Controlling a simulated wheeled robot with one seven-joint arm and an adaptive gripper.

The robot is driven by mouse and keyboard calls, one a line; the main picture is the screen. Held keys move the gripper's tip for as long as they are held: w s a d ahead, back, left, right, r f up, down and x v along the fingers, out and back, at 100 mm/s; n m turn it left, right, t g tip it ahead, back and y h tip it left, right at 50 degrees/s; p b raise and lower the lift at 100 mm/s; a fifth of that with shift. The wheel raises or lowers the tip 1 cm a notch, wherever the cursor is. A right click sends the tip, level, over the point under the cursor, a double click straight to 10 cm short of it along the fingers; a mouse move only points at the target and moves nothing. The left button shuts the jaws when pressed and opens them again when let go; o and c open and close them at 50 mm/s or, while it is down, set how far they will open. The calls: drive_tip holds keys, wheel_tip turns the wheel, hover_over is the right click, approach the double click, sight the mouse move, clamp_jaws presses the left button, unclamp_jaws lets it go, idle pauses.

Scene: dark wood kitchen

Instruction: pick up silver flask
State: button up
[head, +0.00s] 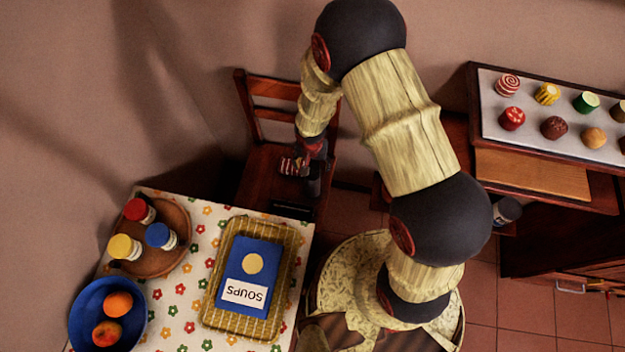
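My arm reaches from the lower middle up and over to a wooden chair, and my gripper (304,170) hangs at the chair seat. It is small and dark here, and I cannot tell whether its fingers are open or shut, or whether they touch anything. A grey cylinder with a dark end (507,211) lies by the shelf to the right of my arm, well apart from my gripper. It may be the silver flask, but I cannot be sure. No other clearly silver flask shows.
The chair (253,105) stands behind a table with a flowered cloth (187,317). On the cloth are a wooden tray (184,219) of jars, a blue fruit bowl (77,307) and a woven tray (291,245) with a blue soups book (249,272). A cake counter (540,140) stands at right.

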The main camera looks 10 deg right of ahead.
sight(313, 180)
drive_tip(key=f+b, duration=0.1)
drive_tip(key=f, duration=0.1)
drive_tip(key=f+b, duration=0.1)
drive_tip(key=f, duration=0.2)
drive_tip(key=f+b, duration=0.1)
drive_tip(key=f, duration=0.1)
drive_tip(key=shift+w+d+f, duration=0.1)
drive_tip(key=shift+w+f, duration=0.2)
drive_tip(key=shift+w, duration=0.05)
clamp_jaws()
idle(0.7)
